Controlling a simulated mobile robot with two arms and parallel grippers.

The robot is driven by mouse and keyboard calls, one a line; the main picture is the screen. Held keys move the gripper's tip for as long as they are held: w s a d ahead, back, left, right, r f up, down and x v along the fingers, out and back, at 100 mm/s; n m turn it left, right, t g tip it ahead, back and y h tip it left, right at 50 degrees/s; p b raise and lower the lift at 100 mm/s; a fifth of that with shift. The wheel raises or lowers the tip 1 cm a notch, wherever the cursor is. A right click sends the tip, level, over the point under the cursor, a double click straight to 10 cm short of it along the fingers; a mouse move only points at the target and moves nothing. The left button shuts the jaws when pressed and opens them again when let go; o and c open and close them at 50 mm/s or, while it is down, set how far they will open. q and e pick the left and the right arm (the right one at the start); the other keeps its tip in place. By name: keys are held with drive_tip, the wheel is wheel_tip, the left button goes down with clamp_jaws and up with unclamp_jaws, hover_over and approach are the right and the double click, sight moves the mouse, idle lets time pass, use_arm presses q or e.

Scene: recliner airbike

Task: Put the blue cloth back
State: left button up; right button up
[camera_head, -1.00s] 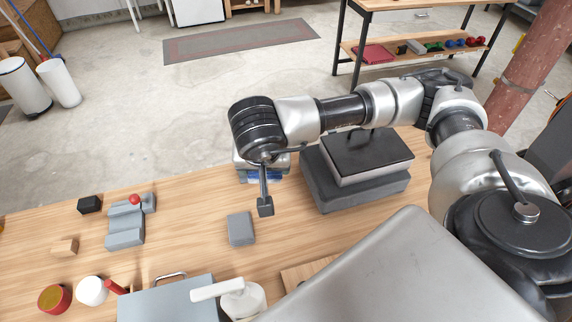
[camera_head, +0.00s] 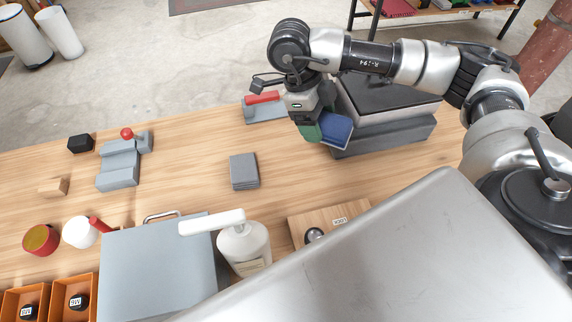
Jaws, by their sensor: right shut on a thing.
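My right gripper (camera_head: 308,128) points down over the back of the wooden table and is shut on the blue cloth (camera_head: 338,132). The cloth is a flat, folded dark blue piece, tilted, just in front of the grey box with a black top. A dark green patch shows at the gripper's tip; I cannot tell whether it is a finger or another thing. A folded grey stack (camera_head: 244,170) lies alone on the table, left of and nearer than the gripper. My left gripper is not in view.
A grey holder with a red bar (camera_head: 263,98) stands just left of the gripper. The black-topped grey box (camera_head: 385,130) is right behind the cloth. A white pump bottle (camera_head: 245,245), a grey case (camera_head: 155,270) and a wooden block (camera_head: 307,222) stand nearer. Table around the grey stack is clear.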

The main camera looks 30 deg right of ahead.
drive_tip(key=d+f+m+y+b, duration=0.4)
drive_tip(key=f+m+y+b, duration=0.15)
drive_tip(key=m, duration=0.95)
hover_over(286, 157)
drive_tip(key=w, duration=0.1)
drive_tip(key=f, duration=0.7)
drive_tip(key=shift+d+f+b, duration=0.3)
drive_tip(key=shift+f+b, duration=0.05)
drive_tip(key=shift+f, duration=2.05)
drive_tip(key=shift+f, duration=0.1)
drive_tip(key=o, duration=0.8)
drive_tip(key=v, duration=1.2)
drive_tip(key=shift+b, duration=0.4)
